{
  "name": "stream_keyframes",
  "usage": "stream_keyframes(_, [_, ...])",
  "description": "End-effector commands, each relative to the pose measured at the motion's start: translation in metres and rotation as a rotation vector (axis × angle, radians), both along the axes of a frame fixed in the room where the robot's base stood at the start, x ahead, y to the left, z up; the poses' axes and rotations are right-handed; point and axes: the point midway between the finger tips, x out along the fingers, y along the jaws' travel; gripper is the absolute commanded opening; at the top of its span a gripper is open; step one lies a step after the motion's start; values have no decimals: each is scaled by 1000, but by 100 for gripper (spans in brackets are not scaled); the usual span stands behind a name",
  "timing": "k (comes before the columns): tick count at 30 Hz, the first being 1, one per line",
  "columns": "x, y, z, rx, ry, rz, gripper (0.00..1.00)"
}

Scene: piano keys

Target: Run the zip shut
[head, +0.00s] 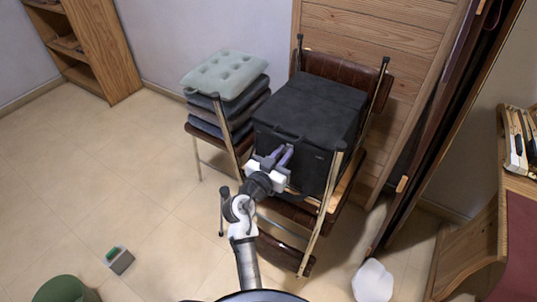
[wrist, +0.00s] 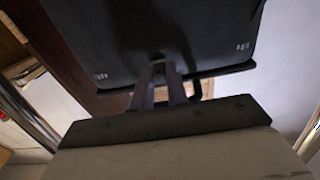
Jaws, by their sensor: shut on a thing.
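A black box-shaped bag (head: 315,105) sits on a brown chair. Its lid edge faces my arm, with a dark handle loop on the front. In the wrist view the bag (wrist: 150,30) fills the top of the picture. My gripper (head: 284,154) is at the front face of the bag, just below the lid edge. In the wrist view its two purple-grey fingers (wrist: 160,72) close together on a small dark piece at the bag's edge, which I take for the zip pull. The fingers hide most of it, and the zip's line cannot be made out.
A chair with stacked cushions (head: 225,75) stands close on the left. Metal chair legs and a brown chair back (head: 355,75) surround the bag. A wooden door (head: 370,40) is behind. Piano keys (head: 518,140) are at the far right. The floor at left is mostly clear.

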Motion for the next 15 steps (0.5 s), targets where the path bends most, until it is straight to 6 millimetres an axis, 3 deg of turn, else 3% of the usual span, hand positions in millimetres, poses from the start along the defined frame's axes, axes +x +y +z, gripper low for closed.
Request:
stream_keyframes(9, [-41, -55, -1, -2, 1, -1, 0])
stream_keyframes(15, [-53, -72, -1, 0, 1, 1, 0])
